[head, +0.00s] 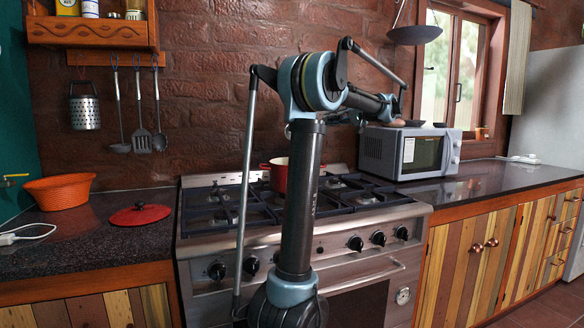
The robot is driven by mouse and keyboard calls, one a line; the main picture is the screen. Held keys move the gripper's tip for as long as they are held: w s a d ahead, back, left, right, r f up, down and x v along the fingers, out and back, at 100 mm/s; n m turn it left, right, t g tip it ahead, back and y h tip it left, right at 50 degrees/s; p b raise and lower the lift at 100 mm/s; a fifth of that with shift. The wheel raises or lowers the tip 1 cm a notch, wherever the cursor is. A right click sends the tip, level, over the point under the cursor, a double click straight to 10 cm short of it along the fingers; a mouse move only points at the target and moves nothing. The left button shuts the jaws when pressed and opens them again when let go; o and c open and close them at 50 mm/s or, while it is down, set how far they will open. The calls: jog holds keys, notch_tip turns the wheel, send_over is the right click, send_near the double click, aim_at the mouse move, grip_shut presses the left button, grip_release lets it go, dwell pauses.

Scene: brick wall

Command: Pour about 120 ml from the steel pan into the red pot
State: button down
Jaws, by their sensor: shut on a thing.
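My gripper's fingers cannot be made out behind the arm links. A red lid (140,214) lies flat on the left counter.
The gas stove (218,239) has black grates, with free burners around the pot. A microwave (410,152) stands on the right counter with small dark dishes on top. An orange basket (60,193) sits on the left counter. A dark hanging dish (415,35) is by the window. Utensils hang on the wall.

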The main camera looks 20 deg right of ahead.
jog(key=shift+s+a+f+n+t+h+p, duration=0.15)
jog(key=shift+s+a+n+t+p, duration=0.05)
jog(key=shift+s+a+n, duration=0.5)
jog(key=shift+s+a+f+n+t+h+p, duration=0.1)
jog(key=shift+s+a+n+t+h+p, duration=0.1)
jog(key=shift+s+a+n, duration=0.5)
jog(key=shift+w, duration=0.1)
jog(key=shift+n, duration=0.3)
jog(key=shift+s+a+r+n, duration=0.25)
jog(key=shift+s+a+n, duration=0.25)
jog(key=shift+n, duration=0.1)
jog(key=shift+s+a+r+p, duration=0.1)
jog(key=shift+p, duration=0.2)
